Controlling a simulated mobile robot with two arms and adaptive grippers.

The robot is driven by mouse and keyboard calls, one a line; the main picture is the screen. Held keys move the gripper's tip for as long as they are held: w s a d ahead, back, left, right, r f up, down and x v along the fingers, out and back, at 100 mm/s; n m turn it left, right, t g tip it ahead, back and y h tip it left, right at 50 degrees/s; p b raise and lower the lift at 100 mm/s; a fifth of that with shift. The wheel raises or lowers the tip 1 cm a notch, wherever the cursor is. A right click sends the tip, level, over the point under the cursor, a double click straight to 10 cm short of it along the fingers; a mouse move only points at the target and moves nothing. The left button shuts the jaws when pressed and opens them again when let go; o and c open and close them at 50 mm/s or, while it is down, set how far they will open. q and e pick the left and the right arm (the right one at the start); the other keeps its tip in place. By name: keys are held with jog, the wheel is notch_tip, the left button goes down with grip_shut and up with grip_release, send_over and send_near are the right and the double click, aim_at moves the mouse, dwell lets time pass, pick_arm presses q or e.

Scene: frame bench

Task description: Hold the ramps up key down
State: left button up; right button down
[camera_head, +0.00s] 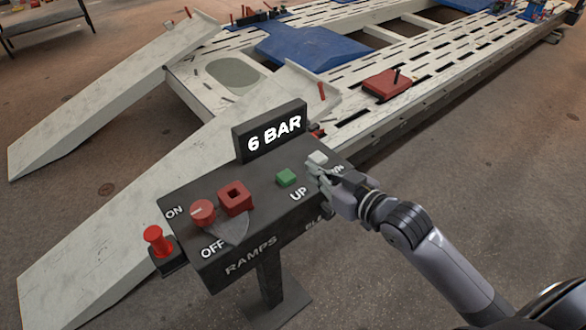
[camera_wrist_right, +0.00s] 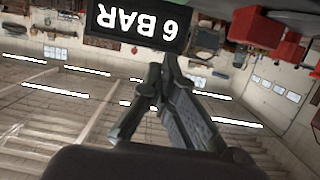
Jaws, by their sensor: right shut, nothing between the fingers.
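The control box (camera_head: 215,262) stands on a post, with the word RAMPS on its front. The green key (camera_head: 286,177) on its top has the label UP beside it. A pale key (camera_head: 317,158) sits to its right, with a label partly hidden by my gripper. My right gripper (camera_head: 313,168) is shut and empty. Its tips are at the pale key, right of the green key; I cannot tell whether they touch anything. The shut fingers also show in the right wrist view (camera_wrist_right: 165,70). My left gripper is not in view.
A 6 BAR sign (camera_head: 274,133) rises behind the keys. A red knob (camera_head: 202,212), a red square block (camera_head: 235,197) and a red plunger (camera_head: 155,240) are at the left. The frame bench (camera_head: 440,85) and its pale ramps (camera_head: 110,90) lie behind. Floor at the right is clear.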

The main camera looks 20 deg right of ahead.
jog(key=p, duration=0.2)
send_over(292, 184)
jog(key=shift+d+f, duration=0.1)
jog(key=shift+f, duration=0.8)
notch_tip(292, 184, down, 3)
jog(key=shift+r+p, duration=0.15)
jog(key=shift+p, duration=0.15)
jog(key=shift+s+f, duration=0.1)
jog(key=shift+f, duration=0.65)
jog(key=shift+f, duration=0.15)
